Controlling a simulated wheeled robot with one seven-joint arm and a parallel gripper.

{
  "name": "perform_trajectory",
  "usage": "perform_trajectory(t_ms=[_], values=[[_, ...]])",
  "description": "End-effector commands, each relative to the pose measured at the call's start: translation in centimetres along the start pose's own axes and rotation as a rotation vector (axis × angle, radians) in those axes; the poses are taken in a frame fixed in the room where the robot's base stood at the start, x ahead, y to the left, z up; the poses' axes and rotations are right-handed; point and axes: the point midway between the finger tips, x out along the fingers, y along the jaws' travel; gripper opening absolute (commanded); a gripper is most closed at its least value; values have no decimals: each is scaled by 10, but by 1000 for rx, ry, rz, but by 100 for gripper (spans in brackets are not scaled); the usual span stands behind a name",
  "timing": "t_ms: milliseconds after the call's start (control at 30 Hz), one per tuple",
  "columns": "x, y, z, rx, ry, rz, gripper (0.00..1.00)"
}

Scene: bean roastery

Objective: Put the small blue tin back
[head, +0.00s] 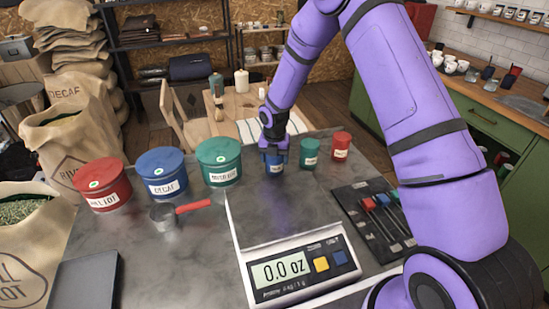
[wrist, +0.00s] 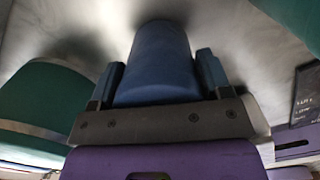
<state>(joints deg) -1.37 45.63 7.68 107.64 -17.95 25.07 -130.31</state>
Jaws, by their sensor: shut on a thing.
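The small blue tin (head: 274,165) is at the back of the grey table, to the left of a small green tin (head: 310,153) and a small red tin (head: 341,146). My gripper (head: 274,150) comes down from above and is shut on the small blue tin. In the wrist view the blue tin (wrist: 158,65) lies between the two fingers. I cannot tell whether its base touches the table. The scale (head: 300,266) in front reads 0.0 oz, and its plate is bare.
Large red (head: 101,184), blue (head: 162,173) and green (head: 219,162) canisters stand on the left. A scoop with a red handle (head: 180,211) lies before them. A dark mat with colored-handled tools (head: 375,220) lies on the right, near my arm.

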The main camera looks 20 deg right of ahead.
Motion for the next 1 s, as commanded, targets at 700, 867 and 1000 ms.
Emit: perform_trajectory(t_ms=[700,867,1000], values=[[2,0,0,1,-1,1,97],[-8,0,1,1,-1,2,97],[-30,0,1,2,-3,3,97]])
